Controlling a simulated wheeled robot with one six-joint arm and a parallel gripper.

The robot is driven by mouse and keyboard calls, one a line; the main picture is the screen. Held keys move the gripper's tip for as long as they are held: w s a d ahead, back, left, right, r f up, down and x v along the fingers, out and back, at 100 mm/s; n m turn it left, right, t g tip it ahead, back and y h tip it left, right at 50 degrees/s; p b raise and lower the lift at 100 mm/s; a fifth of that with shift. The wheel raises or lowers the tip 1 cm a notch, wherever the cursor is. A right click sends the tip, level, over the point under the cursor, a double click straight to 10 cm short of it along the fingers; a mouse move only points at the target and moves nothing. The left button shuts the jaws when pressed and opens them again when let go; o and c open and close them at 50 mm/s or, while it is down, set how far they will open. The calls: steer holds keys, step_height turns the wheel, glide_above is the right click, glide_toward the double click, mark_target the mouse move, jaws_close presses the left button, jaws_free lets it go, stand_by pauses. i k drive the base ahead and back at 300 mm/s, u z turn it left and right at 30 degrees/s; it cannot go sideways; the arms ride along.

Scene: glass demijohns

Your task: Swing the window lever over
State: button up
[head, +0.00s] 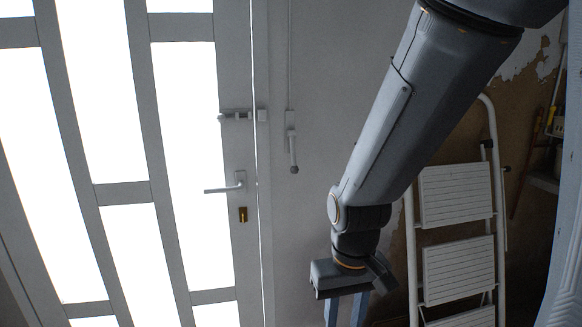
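A slim grey lever (292,150) with a dark round knob at its lower end hangs straight down on the grey wall, right of the door. A thin vertical rod (289,60) runs up from it and out of the top of the picture. My gripper (346,316) points down at the bottom edge, lower and to the right of the lever and clear of it. Its two bluish fingers stand apart with a gap between them, and nothing shows in the gap. The fingertips are cut off by the picture's edge. The window itself cannot be made out.
A door with bright glass panes (190,130) fills the left, with a handle (228,187), a brass lock (243,214) and a bolt (240,115). A white stepladder (457,196) stands at right by peeling wall. Wall between door and my arm is bare around the lever.

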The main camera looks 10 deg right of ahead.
mark_target(291, 133)
steer(key=i, duration=0.55)
steer(key=u, duration=1.5)
steer(key=k, duration=1.7)
steer(key=z, duration=1.55)
steer(key=i, duration=0.5)
steer(key=z, duration=0.05)
